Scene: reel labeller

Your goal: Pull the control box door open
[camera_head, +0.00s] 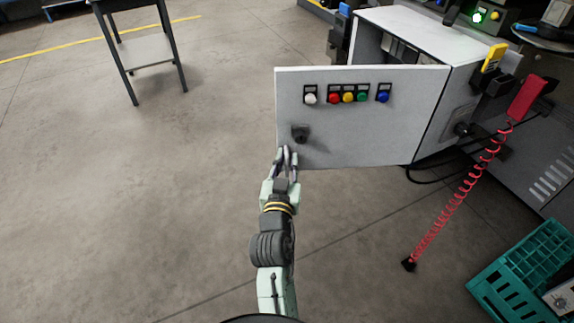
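The control box door (390,135) is a light grey panel standing swung out from the box, with its free edge at left. Its face carries a row of white, red, yellow, green and blue buttons and a dark latch (300,133) at lower left. My gripper (287,153) is at the door's lower left corner, just below the latch. Its fingertips overlap the door in this view. I cannot tell whether they touch or hold its edge. The control box (428,37) is white, and its interior shows partly behind the door's top edge.
A red coiled cable (466,187) hangs at right, below a red handle (526,98). A teal crate (525,270) stands on the floor at lower right. A dark-legged table (143,50) stands at upper left. The floor left of the door is clear.

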